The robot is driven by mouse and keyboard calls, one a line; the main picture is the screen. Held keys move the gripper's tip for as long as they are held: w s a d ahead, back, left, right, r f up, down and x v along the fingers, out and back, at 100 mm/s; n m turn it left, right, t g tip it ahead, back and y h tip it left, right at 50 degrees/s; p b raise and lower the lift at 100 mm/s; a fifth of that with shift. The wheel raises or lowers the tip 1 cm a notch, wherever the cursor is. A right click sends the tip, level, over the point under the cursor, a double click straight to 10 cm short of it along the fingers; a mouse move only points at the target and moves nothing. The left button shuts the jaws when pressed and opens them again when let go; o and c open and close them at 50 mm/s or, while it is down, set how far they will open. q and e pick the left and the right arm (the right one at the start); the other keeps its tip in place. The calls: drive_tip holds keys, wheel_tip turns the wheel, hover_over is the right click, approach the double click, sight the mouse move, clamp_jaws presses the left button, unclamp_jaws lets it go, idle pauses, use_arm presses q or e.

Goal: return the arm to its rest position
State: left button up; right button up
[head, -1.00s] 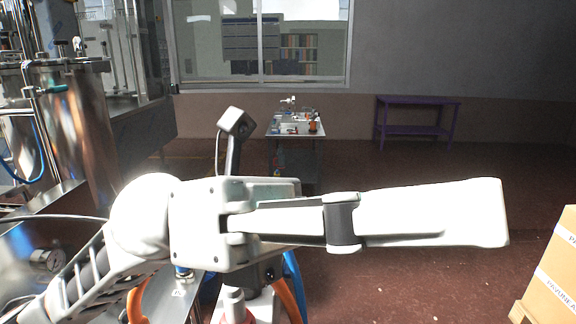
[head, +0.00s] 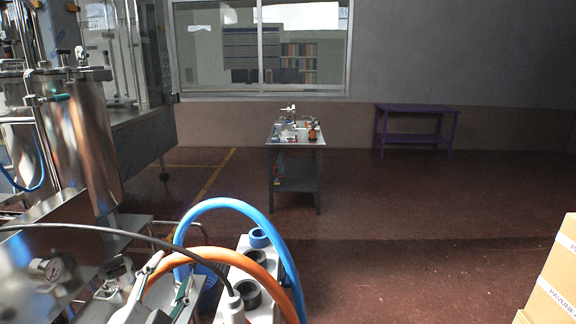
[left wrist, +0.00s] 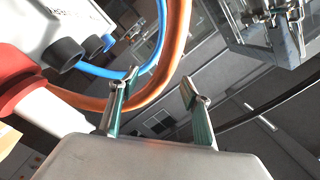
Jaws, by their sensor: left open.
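My left gripper (head: 170,274) is low at the left of the head view, beside an orange hose (head: 205,252) and a blue hose (head: 225,203). In the left wrist view its two green-edged fingers (left wrist: 153,88) stand apart with nothing held between them. The orange hose (left wrist: 178,60) and blue hose (left wrist: 158,50) run close by the left finger there; I cannot tell whether they touch it. Most of my left arm is out of the head view. My right gripper is not in view.
A steel tank (head: 85,140) and a pressure gauge (head: 44,268) stand at the left. A white block with dark sockets (head: 247,293) holds hose ends.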

use_arm(q)
drive_tip(key=s+a+f+n+g+y, duration=0.1)
drive_tip(key=s+a+f+g+y, duration=0.1)
drive_tip(key=s+a+f+g, duration=0.7)
drive_tip(key=s+a+f+n+g+y, duration=0.2)
drive_tip(key=s+a+f, duration=0.2)
drive_tip(key=s+f, duration=1.05)
drive_tip(key=w+d+f+n+t+h+b, duration=0.2)
drive_tip(key=d+f+h, duration=0.5)
drive_tip(key=d+f, duration=0.9)
wheel_tip(320, 180, down, 3)
drive_tip(key=shift+w+d+n+t+b, duration=0.15)
drive_tip(key=shift+w+n+t+b, duration=0.3)
drive_tip(key=shift+w+t, duration=0.45)
drive_tip(key=shift+w, duration=0.1)
